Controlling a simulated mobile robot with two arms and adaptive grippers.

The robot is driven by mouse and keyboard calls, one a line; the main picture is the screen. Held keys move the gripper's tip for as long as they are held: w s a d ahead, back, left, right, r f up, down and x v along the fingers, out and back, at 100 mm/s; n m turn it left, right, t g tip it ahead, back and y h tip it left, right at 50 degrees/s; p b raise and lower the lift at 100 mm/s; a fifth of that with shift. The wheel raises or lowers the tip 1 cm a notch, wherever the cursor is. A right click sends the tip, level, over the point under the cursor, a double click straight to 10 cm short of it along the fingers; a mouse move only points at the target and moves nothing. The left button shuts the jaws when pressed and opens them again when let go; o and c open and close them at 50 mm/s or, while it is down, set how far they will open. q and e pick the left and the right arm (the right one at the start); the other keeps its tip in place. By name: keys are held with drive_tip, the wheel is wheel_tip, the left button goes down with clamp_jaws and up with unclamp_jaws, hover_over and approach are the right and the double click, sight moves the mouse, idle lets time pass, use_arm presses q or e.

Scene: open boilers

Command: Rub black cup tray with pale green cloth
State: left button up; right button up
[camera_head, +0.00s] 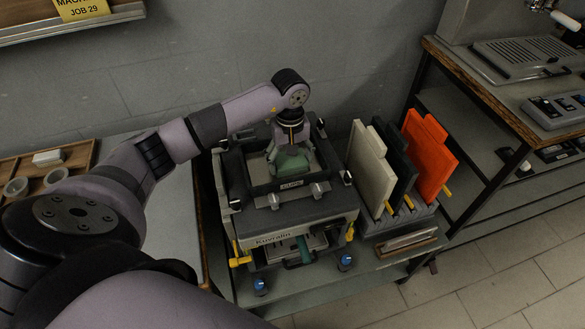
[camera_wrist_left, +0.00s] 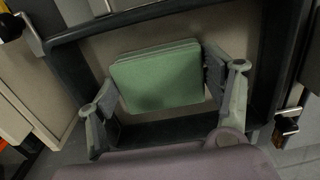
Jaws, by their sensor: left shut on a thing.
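The black cup tray (camera_head: 238,178) is a dark rectangular frame on top of a grey machine (camera_head: 300,222). In the left wrist view its dark rim (camera_wrist_left: 140,20) surrounds a greyish floor. The pale green cloth (camera_head: 289,163) is a folded pad over the tray's inner area. It also shows in the left wrist view (camera_wrist_left: 160,78). My left gripper (camera_head: 289,148) points down from above and is shut on the cloth, one finger at each side. I cannot tell whether the cloth touches the tray floor. My right gripper is not in view.
White, black and orange panels (camera_head: 428,155) stand in a rack right of the machine. Farther right is a bench (camera_head: 467,85) with equipment. A wooden tray (camera_head: 75,157) with cups lies on the left table. Yellow-handled and blue fittings stick out in front.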

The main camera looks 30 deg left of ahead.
use_arm(q)
drive_tip(key=shift+a+f, duration=0.2)
drive_tip(key=shift+a, duration=0.05)
drive_tip(key=shift+r, duration=0.1)
drive_tip(key=shift+w+a+r+p, duration=0.1)
drive_tip(key=shift+w+r+p, duration=0.05)
drive_tip(key=shift+r+p, duration=1.35)
drive_tip(key=shift+r, duration=1.45)
drive_tip(key=shift+r+p, duration=0.5)
drive_tip(key=shift+r, duration=1)
